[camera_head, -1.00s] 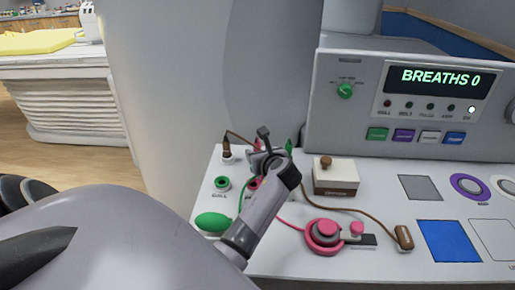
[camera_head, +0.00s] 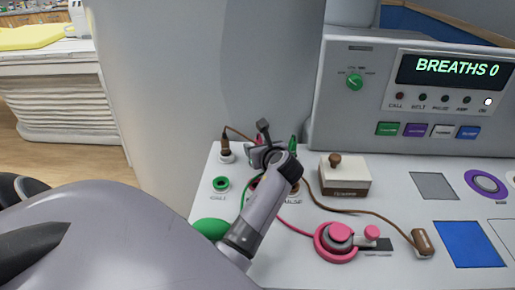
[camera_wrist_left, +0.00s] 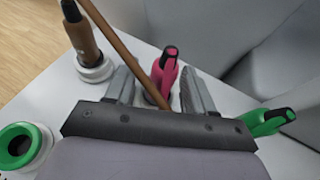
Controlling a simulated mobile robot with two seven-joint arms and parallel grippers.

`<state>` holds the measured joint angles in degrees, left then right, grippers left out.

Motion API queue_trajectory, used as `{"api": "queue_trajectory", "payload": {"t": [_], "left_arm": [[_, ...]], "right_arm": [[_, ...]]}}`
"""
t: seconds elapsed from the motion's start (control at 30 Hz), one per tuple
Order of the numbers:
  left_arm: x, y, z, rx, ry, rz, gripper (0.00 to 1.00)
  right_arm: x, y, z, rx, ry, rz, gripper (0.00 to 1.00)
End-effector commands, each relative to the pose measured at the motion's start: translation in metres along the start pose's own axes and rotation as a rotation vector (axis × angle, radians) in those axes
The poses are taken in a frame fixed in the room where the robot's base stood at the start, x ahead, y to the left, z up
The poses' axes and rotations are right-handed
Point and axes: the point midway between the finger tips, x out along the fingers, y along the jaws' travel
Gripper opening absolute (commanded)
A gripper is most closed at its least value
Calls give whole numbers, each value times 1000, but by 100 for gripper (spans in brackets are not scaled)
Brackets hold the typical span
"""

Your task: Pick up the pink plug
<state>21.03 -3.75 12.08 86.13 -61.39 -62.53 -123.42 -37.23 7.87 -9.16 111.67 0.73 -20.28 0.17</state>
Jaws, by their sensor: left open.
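The pink plug (camera_head: 263,138) stands at the back left of the white panel, partly hidden behind my left gripper (camera_head: 264,154). In the left wrist view the pink plug (camera_wrist_left: 163,79), with its dark top, shows between the two fingers of my left gripper (camera_wrist_left: 156,80). The fingers are open, one on each side, with a visible gap to the plug. The plug's lower part is hidden by the gripper body and a brown cord. My right gripper is not in view.
A brown plug (camera_wrist_left: 82,38) stands in a white socket left of the fingers; its brown cord (camera_wrist_left: 125,45) crosses between them. A green plug (camera_wrist_left: 265,122) is at right. A green socket (camera_head: 221,184), green bulb (camera_head: 210,228) and white box (camera_head: 344,178) are nearby.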

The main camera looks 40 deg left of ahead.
Motion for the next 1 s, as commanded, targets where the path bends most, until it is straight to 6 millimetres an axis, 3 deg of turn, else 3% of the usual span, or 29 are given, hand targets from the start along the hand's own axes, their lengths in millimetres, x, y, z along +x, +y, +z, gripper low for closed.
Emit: {"api": "queue_trajectory", "payload": {"t": [0.07, 0.23, 0.67, 0.87, 1.0], "left_arm": [[0, 0, 0, 0, 0, 0, 53], [0, 0, 0, 0, 0, -1, 1], [-2, 0, 6, -1, -1, 0, 0], [-13, -1, 32, -4, -4, -2, 0], [-26, -1, 65, -7, -5, -3, 0]], "right_arm": [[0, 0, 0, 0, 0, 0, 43], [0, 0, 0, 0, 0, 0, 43], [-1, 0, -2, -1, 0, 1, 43], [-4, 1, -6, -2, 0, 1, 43], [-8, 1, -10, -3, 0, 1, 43]]}}
